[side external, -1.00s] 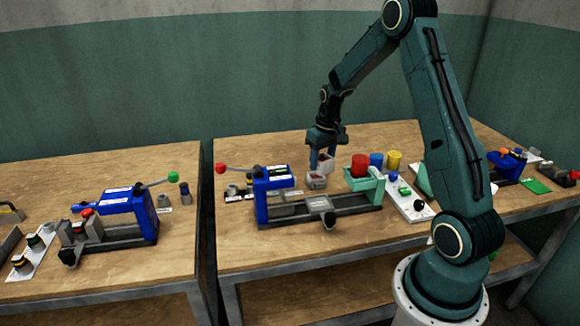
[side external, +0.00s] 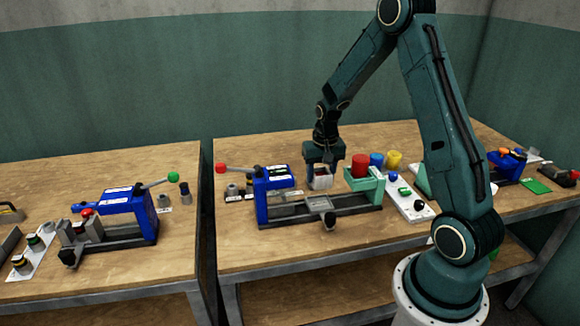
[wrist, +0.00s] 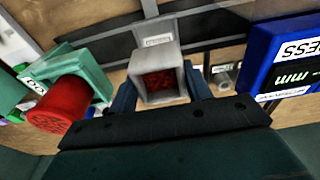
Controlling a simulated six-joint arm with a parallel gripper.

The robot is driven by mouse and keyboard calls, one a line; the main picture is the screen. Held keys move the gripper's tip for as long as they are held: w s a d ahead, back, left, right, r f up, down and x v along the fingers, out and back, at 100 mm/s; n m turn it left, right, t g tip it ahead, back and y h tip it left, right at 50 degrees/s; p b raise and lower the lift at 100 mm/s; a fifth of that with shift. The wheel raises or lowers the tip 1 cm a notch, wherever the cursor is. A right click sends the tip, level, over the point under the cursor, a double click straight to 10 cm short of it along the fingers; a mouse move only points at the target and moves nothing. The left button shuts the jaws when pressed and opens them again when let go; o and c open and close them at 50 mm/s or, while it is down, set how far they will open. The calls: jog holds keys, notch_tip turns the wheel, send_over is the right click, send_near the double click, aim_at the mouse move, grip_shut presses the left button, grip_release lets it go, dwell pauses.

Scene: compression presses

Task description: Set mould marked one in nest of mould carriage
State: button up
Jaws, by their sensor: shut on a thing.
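My gripper (side external: 322,166) points down behind the middle press's rails and is shut on a grey mould (side external: 321,180). In the wrist view the mould (wrist: 146,67) is a square, open-topped grey box with red inside, between the two fingers (wrist: 160,82). No number can be read on it. The mould carriage (side external: 321,206) is a grey block on the dark rails, in front of the held mould in the side view. I cannot tell whether the mould touches the table, and the carriage's nest is not clear.
The blue press head (side external: 274,182) with its red-knobbed lever (side external: 221,168) stands left of my gripper. A green stand (side external: 366,184) with a red cylinder (side external: 360,165) is close on the right. Blue (side external: 376,160) and yellow (side external: 394,159) cylinders stand behind it.

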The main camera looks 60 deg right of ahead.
jog(key=shift+f, duration=0.15)
jog(key=shift+f, duration=2.8)
jog(key=shift+f, duration=0.7)
dwell(0.4)
jog(key=o, duration=1.2)
jog(key=shift+r, duration=0.15)
jog(key=r, duration=0.9)
jog(key=s+a+r, duration=0.1)
jog(key=r, duration=0.3)
jog(key=shift+s+r, duration=0.1)
jog(key=shift+r, duration=0.1)
jog(key=shift+a+r, duration=0.1)
jog(key=shift+a, duration=0.05)
